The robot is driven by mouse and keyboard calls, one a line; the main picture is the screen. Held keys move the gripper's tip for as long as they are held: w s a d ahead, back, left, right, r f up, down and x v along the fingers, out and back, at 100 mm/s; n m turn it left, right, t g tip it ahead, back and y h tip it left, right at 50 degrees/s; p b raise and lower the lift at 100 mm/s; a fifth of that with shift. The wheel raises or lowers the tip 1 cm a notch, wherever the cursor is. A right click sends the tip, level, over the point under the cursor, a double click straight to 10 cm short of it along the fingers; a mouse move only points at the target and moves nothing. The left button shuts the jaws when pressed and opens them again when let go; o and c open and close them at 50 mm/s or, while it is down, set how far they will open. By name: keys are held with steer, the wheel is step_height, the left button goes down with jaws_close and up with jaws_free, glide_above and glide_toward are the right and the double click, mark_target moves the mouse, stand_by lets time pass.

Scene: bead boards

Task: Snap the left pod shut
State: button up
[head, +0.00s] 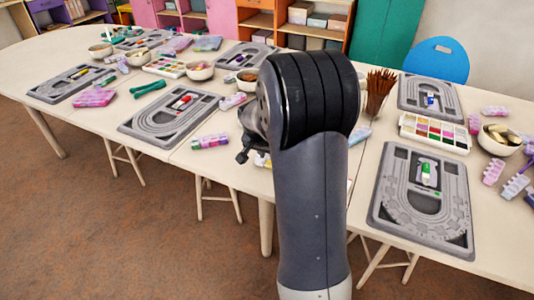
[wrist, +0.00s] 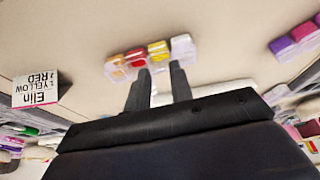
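A small clear pod box (wrist: 150,56) lies on the table in the wrist view, just beyond my fingertips. It has a row of coloured pods, orange, red and yellow, with a pale, clear part at the right end that stands out larger. I cannot tell for sure which lid is raised. My gripper (wrist: 161,72) is open and empty, its two dark fingers apart and pointing at the box's near side; contact is unclear. In the head view my arm hides most of the gripper and this box.
A name card (wrist: 36,90), upside down, stands at left in the wrist view, and purple pods (wrist: 296,40) lie at right. In the head view, grey bead boards (head: 172,110), a paint set (head: 435,132) and bowls (head: 200,71) crowd the table (head: 225,172).

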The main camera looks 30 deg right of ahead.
jaws_close()
steer(key=shift+a+f+b, duration=0.1)
steer(key=shift+f+b, duration=0.15)
steer(key=shift+b, duration=0.9)
steer(key=b, duration=0.2)
steer(key=f+h+b, duration=0.1)
steer(key=b, duration=0.1)
steer(key=shift+s+a+t, duration=0.2)
steer(key=shift+t, duration=0.2)
steer(key=b, duration=0.3)
steer(key=t+h+b, duration=0.1)
steer(key=b, duration=0.2)
steer(key=shift+s+a+f, duration=0.2)
steer(key=shift+f, duration=0.15)
steer(key=b, duration=0.4)
steer(key=t+h+b, duration=0.1)
steer(key=b, duration=0.3)
steer(key=shift+s+a+f+t+h, duration=0.2)
steer(key=shift+f+t+h, duration=0.1)
steer(key=shift+f, duration=0.1)
steer(key=shift+b, duration=0.7)
steer(key=shift+r+h+b, duration=0.1)
steer(key=shift+h+b, duration=0.2)
steer(key=shift+b, duration=0.8)
